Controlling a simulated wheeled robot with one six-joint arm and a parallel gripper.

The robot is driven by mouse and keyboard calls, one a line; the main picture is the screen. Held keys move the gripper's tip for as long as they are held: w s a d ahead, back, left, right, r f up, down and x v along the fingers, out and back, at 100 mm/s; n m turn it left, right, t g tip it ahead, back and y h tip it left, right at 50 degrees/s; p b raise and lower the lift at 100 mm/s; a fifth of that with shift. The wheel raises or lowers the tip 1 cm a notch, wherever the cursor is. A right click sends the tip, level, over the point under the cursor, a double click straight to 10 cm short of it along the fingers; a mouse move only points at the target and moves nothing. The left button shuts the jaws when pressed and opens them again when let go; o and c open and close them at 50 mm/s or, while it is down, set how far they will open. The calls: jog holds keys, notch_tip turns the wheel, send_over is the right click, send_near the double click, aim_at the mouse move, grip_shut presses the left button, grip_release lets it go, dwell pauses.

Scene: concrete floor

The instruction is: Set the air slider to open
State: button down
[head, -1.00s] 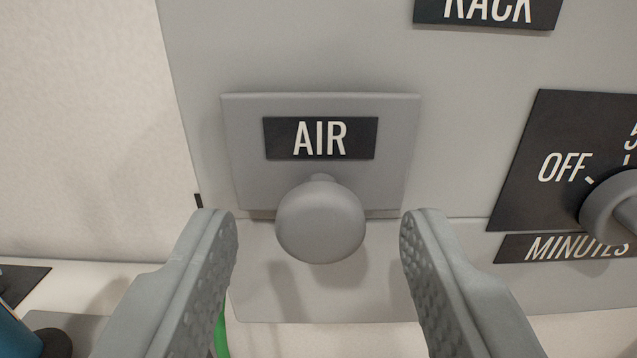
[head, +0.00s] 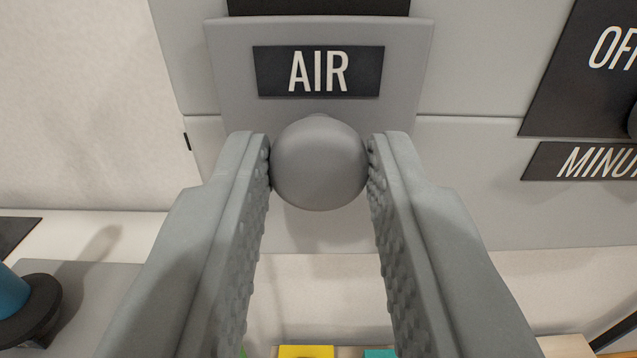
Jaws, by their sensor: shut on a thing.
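The air slider is a grey plate (head: 228,75) with a black label reading AIR (head: 318,71) and a round grey knob (head: 320,165) below the label. A dark strip (head: 318,6) shows just above the plate's top edge, cut off by the picture's edge. My gripper (head: 320,160) has one finger on each side of the knob and is shut on it. The fingers hide the lower corners of the plate.
A timer panel with a MINUTES label (head: 590,175) is at the right, partly out of view. A blue and black object (head: 30,305) stands at the lower left. Yellow (head: 306,351) and teal (head: 380,353) items show at the bottom edge.

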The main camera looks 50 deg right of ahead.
jog(key=shift+f, duration=1.5)
jog(key=c, duration=1.2)
grip_release()
jog(key=shift+o, duration=0.2)
jog(key=shift+a, duration=0.1)
jog(key=v, duration=1.7)
jog(key=shift+s+a, duration=0.1)
jog(key=shift+s, duration=0.1)
